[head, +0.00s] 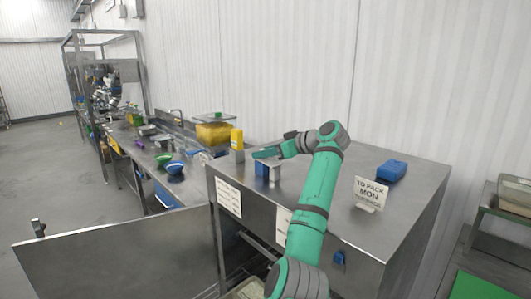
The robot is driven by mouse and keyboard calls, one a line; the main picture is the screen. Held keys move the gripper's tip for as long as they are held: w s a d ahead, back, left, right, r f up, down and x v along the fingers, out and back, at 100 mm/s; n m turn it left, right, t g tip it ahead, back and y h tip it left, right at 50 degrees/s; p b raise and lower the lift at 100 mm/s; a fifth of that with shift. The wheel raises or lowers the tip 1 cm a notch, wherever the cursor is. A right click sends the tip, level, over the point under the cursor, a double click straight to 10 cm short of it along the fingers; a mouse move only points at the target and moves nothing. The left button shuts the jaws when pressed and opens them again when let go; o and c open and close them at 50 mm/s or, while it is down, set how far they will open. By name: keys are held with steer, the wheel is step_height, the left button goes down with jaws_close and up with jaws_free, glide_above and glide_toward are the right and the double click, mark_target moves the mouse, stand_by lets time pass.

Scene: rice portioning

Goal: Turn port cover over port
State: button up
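My green and grey arm reaches up over the steel cabinet, and its end, my gripper (266,153), points left. It is just above a small steel box with a blue part (262,171) on the cabinet top, near the front left edge. I cannot tell whether the gripper touches the box, or whether its fingers are apart. A small blue fitting (339,258) is on the cabinet's front face, right of my arm. No port or port cover can be told for certain at this size.
A yellow-topped container (237,139) stands left of the box. A blue block (391,171) and a white sign (370,192) stand on the right of the cabinet top (425,185). An open steel door (110,255) extends left. Bowls (174,169) sit on the farther counter.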

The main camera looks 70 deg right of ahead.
mark_target(279, 163)
steer(key=shift+w+a, duration=0.25)
steer(key=shift+w, duration=0.25)
steer(key=shift+s+r, duration=0.2)
steer(key=shift+s, duration=0.35)
steer(key=shift+v, duration=3.15)
steer(key=shift+a, duration=0.1)
